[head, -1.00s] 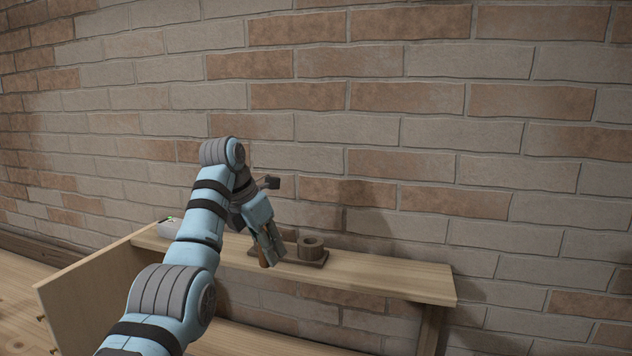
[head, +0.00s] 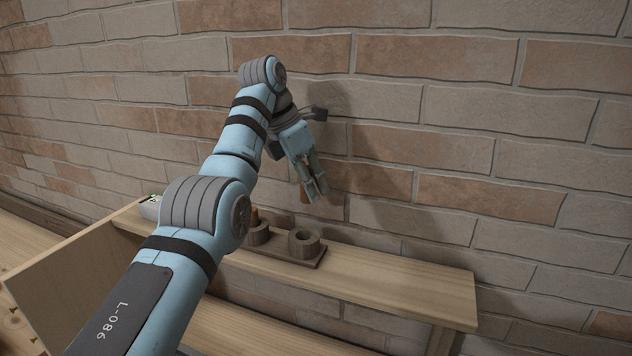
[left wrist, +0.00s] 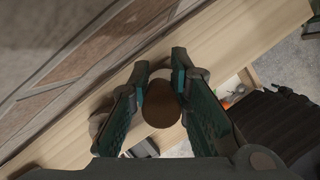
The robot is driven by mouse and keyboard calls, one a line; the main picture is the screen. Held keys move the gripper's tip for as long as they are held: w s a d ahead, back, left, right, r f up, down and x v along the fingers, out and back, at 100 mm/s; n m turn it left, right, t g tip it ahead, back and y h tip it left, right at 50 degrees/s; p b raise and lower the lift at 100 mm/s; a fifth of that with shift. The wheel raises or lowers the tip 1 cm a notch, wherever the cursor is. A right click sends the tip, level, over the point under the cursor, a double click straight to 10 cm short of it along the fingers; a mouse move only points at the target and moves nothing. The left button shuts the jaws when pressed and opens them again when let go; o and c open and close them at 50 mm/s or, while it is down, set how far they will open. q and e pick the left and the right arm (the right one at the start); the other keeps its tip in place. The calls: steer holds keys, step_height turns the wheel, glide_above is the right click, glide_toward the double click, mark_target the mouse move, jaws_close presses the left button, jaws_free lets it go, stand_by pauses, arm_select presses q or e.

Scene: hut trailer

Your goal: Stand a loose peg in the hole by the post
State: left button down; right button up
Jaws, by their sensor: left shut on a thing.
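My left gripper (head: 315,198) is shut on a brown peg (head: 304,195), raised above the shelf. In the left wrist view, the peg's round brown end (left wrist: 161,108) shows between the two fingers (left wrist: 160,85). Below in the head view, a dark wooden stand (head: 284,258) carries two round sockets. The right socket (head: 305,245) shows an open hole in its top. The left socket (head: 258,236) has an upright brown post (head: 254,216) in it, partly beside my arm. The held peg is apart from the stand. My right gripper is out of view.
The stand rests on a narrow light wooden shelf (head: 400,283) against a brick wall (head: 450,130). The shelf is clear to the right of the stand. A small pale object (head: 150,207) lies at the shelf's left end.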

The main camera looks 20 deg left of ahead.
arm_select(q)
steer(key=f+b, duration=0.1)
steer(key=f, duration=0.1)
steer(key=f+b, duration=0.2)
steer(key=s+f+b, duration=0.1)
steer(key=f, duration=0.1)
steer(key=shift+s+r, duration=0.2)
steer(key=shift+s, duration=0.3)
steer(key=shift+s+d+r, duration=0.1)
steer(key=shift+s+r, duration=0.05)
steer(key=shift+s, duration=0.05)
steer(key=shift+w, duration=0.35)
steer(key=shift+p, duration=0.7)
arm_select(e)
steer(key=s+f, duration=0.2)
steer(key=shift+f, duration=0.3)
arm_select(q)
steer(key=shift+f+b, duration=0.2)
steer(key=shift+b, duration=0.15)
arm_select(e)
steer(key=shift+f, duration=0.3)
